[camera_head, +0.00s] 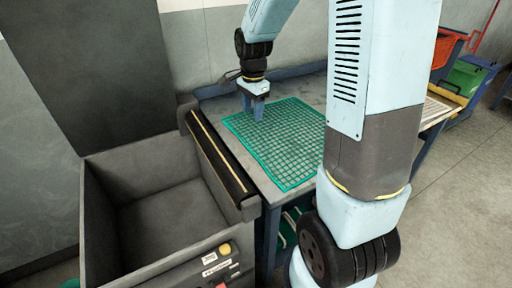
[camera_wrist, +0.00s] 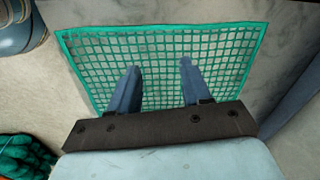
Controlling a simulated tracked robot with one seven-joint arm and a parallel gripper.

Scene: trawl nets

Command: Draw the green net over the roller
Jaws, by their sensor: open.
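The green net (camera_head: 284,142) lies flat and spread out on the grey table. Its left edge is close to the dark roller (camera_head: 219,158) along the table's left end, and the net is not over the roller. My arm hides part of its right side. In the wrist view the net (camera_wrist: 165,45) lies below my fingers. My gripper (camera_head: 254,108) points down over the net's far left part. In the wrist view my gripper (camera_wrist: 158,70) is open with nothing between its two fingers. I cannot tell whether the fingertips touch the net.
A deep grey bin (camera_head: 98,215) stands left of the roller, with a panel of buttons (camera_head: 215,265) at its front. Orange (camera_head: 447,48) and green (camera_head: 466,76) containers stand at the far right. Dark green bundled netting (camera_wrist: 22,158) shows at the wrist view's lower left.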

